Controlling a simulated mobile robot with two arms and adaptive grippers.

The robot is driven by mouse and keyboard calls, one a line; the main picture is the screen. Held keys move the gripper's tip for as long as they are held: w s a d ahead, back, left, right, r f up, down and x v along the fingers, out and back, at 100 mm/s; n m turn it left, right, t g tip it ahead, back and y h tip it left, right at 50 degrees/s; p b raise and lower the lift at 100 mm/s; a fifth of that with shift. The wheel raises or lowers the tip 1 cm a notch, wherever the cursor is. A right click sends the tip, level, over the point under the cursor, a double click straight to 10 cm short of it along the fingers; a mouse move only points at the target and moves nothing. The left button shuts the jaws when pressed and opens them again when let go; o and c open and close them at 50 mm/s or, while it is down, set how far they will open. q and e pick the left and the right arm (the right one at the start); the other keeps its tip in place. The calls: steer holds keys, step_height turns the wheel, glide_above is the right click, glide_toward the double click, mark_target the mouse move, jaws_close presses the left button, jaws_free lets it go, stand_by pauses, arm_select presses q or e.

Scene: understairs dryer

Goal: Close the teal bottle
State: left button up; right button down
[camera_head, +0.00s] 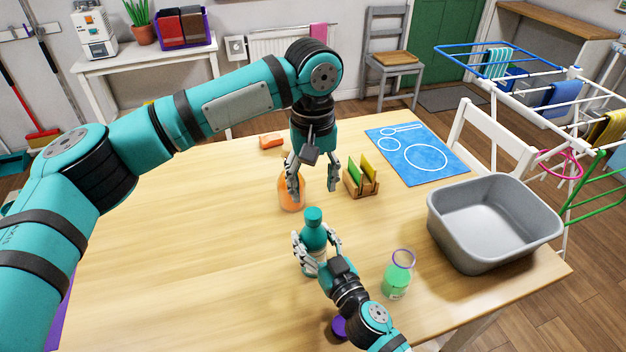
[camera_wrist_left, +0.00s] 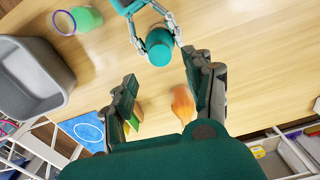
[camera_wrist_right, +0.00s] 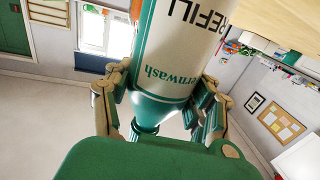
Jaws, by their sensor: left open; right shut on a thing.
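The teal bottle (camera_head: 314,236) stands upright on the table with a teal cap (camera_head: 313,214) on its top. I cannot tell how tightly the cap sits. My right gripper (camera_head: 317,246) is shut around the bottle's upper body from the front. The right wrist view shows its white label (camera_wrist_right: 180,45) and teal shoulder between the fingers. My left gripper (camera_head: 314,190) is open and empty, pointing down just behind and above the bottle. In the left wrist view the cap (camera_wrist_left: 160,45) lies beyond the open fingers (camera_wrist_left: 160,78), apart from them.
An orange bottle (camera_head: 291,194) stands close beside my left gripper. A sponge holder (camera_head: 361,187) is right of it. A bottle with green liquid (camera_head: 398,276) and a purple cap (camera_head: 339,327) are near my right arm. A grey basin (camera_head: 490,255) stands at right. The table's left part is clear.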

mark_target(313, 213)
arm_select(q)
steer(key=shift+n, duration=0.5)
steer(key=shift+f, duration=4)
